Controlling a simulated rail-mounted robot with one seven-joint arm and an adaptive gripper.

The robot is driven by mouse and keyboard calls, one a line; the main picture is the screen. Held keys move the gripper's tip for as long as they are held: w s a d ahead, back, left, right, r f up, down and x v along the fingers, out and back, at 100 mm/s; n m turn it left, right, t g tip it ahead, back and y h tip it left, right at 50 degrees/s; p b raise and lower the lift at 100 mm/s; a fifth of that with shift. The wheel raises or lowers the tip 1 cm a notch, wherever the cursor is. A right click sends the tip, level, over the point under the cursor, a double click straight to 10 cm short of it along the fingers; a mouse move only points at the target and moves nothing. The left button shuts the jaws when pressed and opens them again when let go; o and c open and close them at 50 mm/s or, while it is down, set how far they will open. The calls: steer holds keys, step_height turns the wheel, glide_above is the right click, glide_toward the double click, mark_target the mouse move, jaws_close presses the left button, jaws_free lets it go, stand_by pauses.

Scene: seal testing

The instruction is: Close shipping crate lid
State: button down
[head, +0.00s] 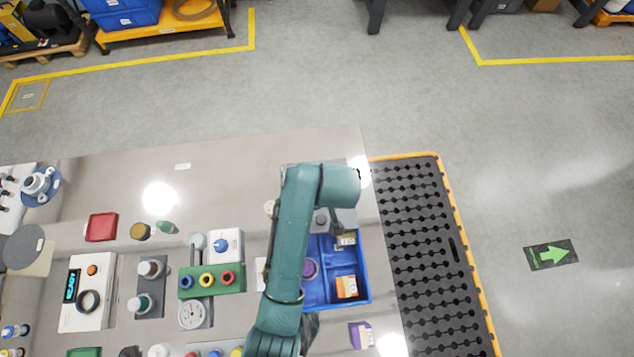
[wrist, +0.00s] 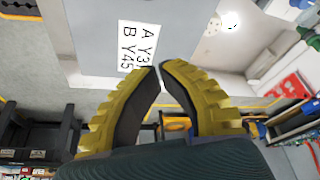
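The blue crate (head: 368,285) sits at the right end of the steel table, its divided inside open to view from above. It holds a purple round item (head: 310,268) and an orange-and-white box (head: 347,287). A grey panel (head: 346,217) shows at the crate's far edge, partly behind my arm; I cannot tell for sure that it is the lid. In the wrist view, my gripper (wrist: 159,66) has its yellow-backed fingertips together with nothing visible between them. A grey surface (wrist: 92,40) with a printed white label lies beyond the tips; contact is unclear. My arm hides the gripper in the head view.
A green block with coloured rings (head: 212,282), a dial gauge (head: 191,315) and a purple box (head: 361,335) stand close by on the table. A black perforated mat with an orange edge (head: 425,245) lies on the floor to the right. The table's far strip is mostly clear.

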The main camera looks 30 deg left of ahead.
steer(key=b+x, duration=0.1)
steer(key=x, duration=0.7)
steer(key=shift+d+f, duration=0.1)
steer(key=shift+f, duration=0.3)
steer(key=d, duration=0.1)
steer(key=s+d, duration=0.1)
steer(key=shift+s+d+f, duration=0.1)
steer(key=shift+d, duration=0.25)
steer(key=shift+s+d, duration=0.15)
steer(key=shift+d, duration=0.15)
